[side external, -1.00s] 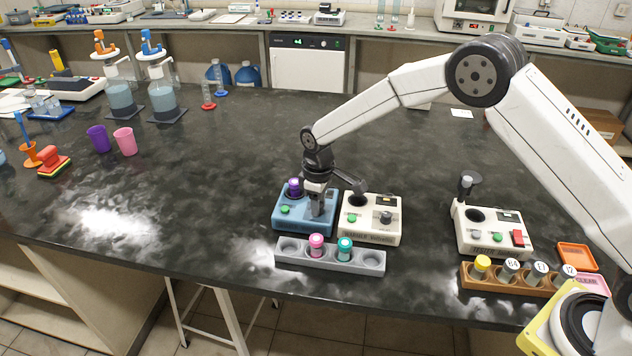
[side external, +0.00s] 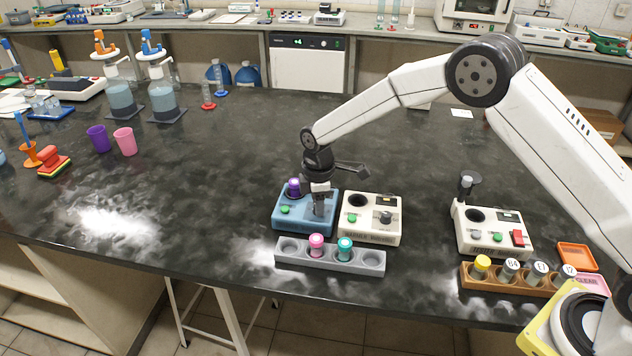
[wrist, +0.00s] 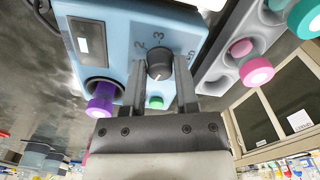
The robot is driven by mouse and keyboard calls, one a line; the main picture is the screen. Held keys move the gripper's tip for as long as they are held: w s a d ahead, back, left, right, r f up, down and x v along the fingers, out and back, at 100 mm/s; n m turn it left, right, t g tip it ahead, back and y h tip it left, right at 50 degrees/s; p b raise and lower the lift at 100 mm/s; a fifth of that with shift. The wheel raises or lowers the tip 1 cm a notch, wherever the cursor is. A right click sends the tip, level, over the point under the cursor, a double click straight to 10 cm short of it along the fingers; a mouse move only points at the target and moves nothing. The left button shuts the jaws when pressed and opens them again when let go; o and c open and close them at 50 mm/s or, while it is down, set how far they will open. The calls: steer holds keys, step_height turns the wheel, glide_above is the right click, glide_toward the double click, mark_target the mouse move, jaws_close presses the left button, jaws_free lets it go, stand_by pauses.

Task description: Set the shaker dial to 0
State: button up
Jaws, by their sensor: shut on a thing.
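A blue device (side external: 290,224), which I take to be the shaker, stands on the dark bench with a purple-capped vial (side external: 294,187) in its well and a green button (side external: 285,210). In the wrist view its grey dial knob (wrist: 159,66) has a light pointer line and printed numbers around it, with 2 and 3 readable. Which number the pointer marks is not clear. My gripper (side external: 319,208) points down over the blue device. In the wrist view my gripper (wrist: 160,74) has one finger on each side of the knob, shut on it. The side view hides the knob behind the fingers.
A cream device (side external: 370,222) with its own knob stands close on the right. A grey rack (side external: 330,258) with pink- and teal-capped vials lies in front. Another cream device (side external: 490,235) and a wooden rack (side external: 500,281) are farther right.

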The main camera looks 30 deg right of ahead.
steer(key=o, duration=1.3)
steer(key=shift+r, duration=0.1)
steer(key=shift+r, duration=3.4)
steer(key=shift+d+r, duration=0.1)
steer(key=s+d+m+t, duration=0.1)
steer(key=s+d+m, duration=0.2)
steer(key=s, duration=0.5)
steer(key=s+d+r+m, duration=0.1)
steer(key=s+d+m, duration=0.3)
steer(key=s, duration=0.5)
steer(key=s+d+r+m+t, duration=0.1)
steer(key=s+d+m, duration=0.3)
steer(key=s+m, duration=0.2)
steer(key=shift+s+r+t, duration=0.2)
steer(key=shift+s+t, duration=0.1)
steer(key=shift+s, duration=0.85)
